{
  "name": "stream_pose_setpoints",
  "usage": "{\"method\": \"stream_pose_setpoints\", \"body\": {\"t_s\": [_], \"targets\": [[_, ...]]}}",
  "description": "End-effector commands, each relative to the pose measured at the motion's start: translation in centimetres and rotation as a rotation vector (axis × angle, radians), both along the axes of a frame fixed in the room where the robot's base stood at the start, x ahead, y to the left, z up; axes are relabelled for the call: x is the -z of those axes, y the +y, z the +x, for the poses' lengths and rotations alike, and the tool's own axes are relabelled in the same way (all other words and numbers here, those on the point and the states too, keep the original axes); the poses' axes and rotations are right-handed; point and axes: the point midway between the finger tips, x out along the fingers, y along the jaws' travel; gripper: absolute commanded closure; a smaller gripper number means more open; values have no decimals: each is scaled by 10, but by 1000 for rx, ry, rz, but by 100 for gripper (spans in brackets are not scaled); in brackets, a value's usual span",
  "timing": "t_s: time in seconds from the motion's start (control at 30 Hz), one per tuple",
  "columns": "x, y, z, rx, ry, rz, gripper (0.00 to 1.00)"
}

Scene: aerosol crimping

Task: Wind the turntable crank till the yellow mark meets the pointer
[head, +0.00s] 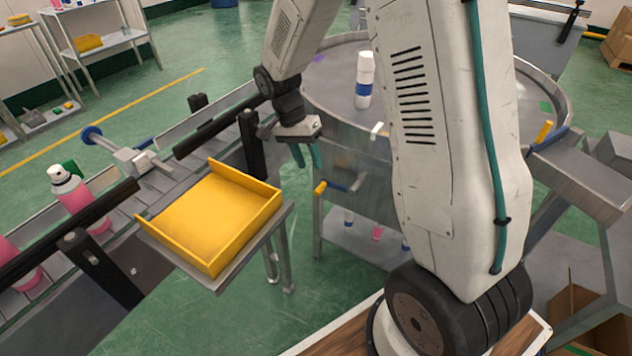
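The turntable (335,95) is a round grey disc with a raised rim, partly hidden behind my arm. A white and blue can (364,80) stands on it. A purple patch (319,58) and a green patch (545,106) show on its surface. A small yellow piece (544,131) sits at its right rim; I cannot tell whether it is the yellow mark. A small white tab (377,129) at the near rim may be the pointer. The crank (343,187), with a yellow handle (320,187), sticks out below the rim. My gripper (307,156) is open, empty, above and left of the handle.
A yellow tray (213,222) stands on a stand close to the left of my gripper. A conveyor with pink bottles (75,196) runs along the left. A black post (251,143) stands beside my gripper. Under the turntable is a shelf (345,236) with small bottles.

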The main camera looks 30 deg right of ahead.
Motion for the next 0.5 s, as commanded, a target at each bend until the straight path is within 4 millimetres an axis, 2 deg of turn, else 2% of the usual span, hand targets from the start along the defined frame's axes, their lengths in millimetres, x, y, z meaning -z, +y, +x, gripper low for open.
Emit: {"method": "stream_pose_setpoints", "body": {"t_s": [0.3, 0.5], "targets": [[46, -7, -17, -2, 4, 0, 61], [64, -10, -22, -2, 2, 1, 61]]}}
